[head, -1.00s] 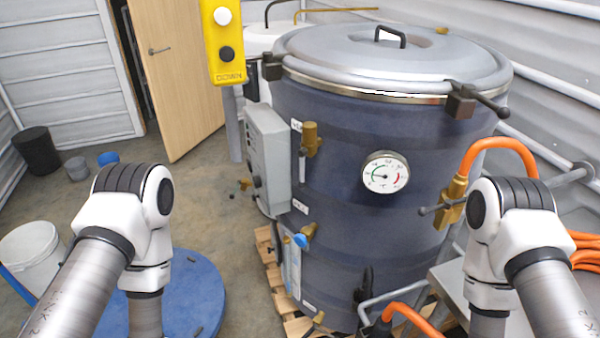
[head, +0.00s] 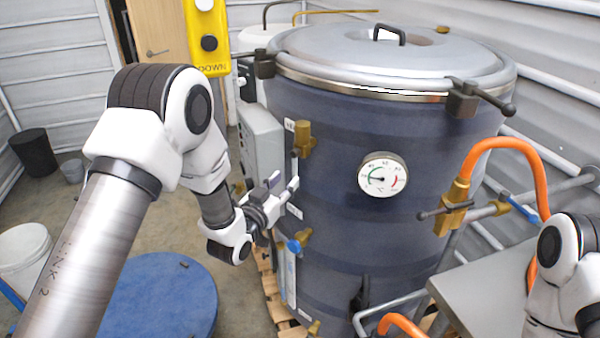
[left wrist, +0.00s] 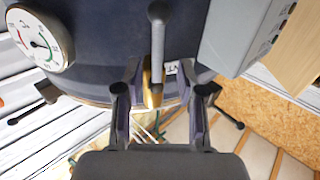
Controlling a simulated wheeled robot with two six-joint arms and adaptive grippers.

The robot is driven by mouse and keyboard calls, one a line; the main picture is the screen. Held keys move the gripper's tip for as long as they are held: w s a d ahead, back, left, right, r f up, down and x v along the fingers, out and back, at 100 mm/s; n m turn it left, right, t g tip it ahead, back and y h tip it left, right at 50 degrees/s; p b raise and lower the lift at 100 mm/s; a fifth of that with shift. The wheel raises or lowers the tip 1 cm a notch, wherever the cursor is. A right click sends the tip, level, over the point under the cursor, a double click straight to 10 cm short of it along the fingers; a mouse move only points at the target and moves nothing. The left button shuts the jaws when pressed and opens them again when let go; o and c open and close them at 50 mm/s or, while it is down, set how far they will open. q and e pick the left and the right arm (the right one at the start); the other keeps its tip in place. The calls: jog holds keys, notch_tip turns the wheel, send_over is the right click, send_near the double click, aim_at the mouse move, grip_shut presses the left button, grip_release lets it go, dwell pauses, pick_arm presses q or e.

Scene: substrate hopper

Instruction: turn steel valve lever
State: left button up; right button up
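The steel valve lever (left wrist: 157,40) is a grey bar with a rounded end, seen in the left wrist view in front of its brass valve (left wrist: 152,85). In the head view the brass valve (head: 304,138) sits on the upper left side of the dark blue vessel (head: 340,235), and the lever hangs below it, partly hidden by my gripper. My left gripper (head: 284,183) is beside the lever in the head view. In the left wrist view its fingers (left wrist: 160,92) are apart, with the lever and brass body between them in the picture; I see no contact. My right gripper is out of view.
A grey control box (head: 262,140) stands close left of the valve. A blue-handled tap (head: 299,243) is below it. A dial gauge (head: 382,175) is to the right. A yellow pendant (head: 207,40) hangs at upper left. An orange hose (head: 500,145) rises at right.

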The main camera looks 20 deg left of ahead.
aim_at(295, 174)
pick_arm(q)
jog(key=w, duration=0.1)
jog(key=w+d, duration=0.1)
jog(key=w, duration=0.1)
jog(key=w+p, duration=0.1)
jog(key=w, duration=0.1)
jog(key=shift+w+d+f, duration=0.15)
jog(key=shift+w+d, duration=0.1)
jog(key=shift+s+a, duration=0.1)
jog(key=shift+a, duration=0.05)
grip_shut()
jog(key=shift+d, duration=0.2)
jog(key=s+d+r+n+g+h+p, duration=0.2)
jog(key=d+r+n+p, duration=0.3)
jog(key=n, duration=1)
jog(key=shift+r+n+g+h+p, duration=0.3)
jog(key=shift+r+g+p, duration=0.05)
jog(key=shift+g+p, duration=0.2)
